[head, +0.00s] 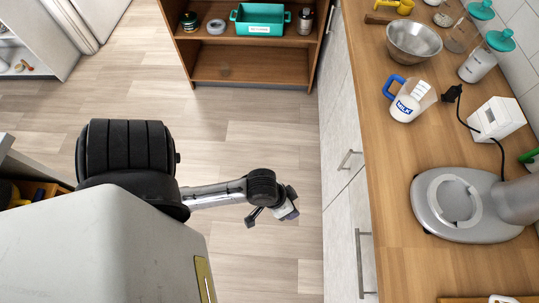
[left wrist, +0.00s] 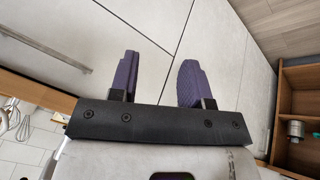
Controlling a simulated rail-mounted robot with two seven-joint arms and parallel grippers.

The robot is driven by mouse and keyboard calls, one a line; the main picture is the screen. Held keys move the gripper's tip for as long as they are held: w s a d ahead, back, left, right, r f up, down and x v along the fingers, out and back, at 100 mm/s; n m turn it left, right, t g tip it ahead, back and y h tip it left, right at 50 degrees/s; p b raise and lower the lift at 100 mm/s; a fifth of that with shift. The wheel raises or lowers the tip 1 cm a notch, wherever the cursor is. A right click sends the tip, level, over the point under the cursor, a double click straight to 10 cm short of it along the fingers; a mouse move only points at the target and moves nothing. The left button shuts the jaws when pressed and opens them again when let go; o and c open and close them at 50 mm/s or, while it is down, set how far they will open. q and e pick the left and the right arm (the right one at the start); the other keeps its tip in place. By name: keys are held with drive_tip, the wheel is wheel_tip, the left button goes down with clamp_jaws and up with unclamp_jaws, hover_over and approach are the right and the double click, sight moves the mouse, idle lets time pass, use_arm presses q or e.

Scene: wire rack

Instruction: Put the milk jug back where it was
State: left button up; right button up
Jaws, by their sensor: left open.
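The milk jug (head: 403,108) is white with a blue handle and a blue label. It stands upright on the wooden counter (head: 400,170) in the head view, in front of the metal bowl. My left gripper (head: 272,212) is out over the floor, left of the counter's cabinet fronts and well apart from the jug. In the left wrist view, its two purple fingers (left wrist: 160,62) are spread and nothing is between them. That view faces pale cabinet panels, and the jug does not show there. My right gripper is not in view.
A metal bowl (head: 413,41), a teal-lidded jar (head: 484,58), a white box (head: 496,118) with a black cord and a grey appliance (head: 465,205) occupy the counter. A wooden shelf (head: 240,66) holds a teal bin (head: 262,19). Counter room is free below the jug.

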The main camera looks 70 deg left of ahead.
use_arm(q)
drive_tip(key=s+r+m+g+y, duration=0.1)
drive_tip(key=s+m+y, duration=0.1)
drive_tip(key=s, duration=0.3)
drive_tip(key=shift+s+a+r+m, duration=0.35)
drive_tip(key=shift+a+m, duration=0.1)
drive_tip(key=shift+m, duration=0.25)
idle(1.2)
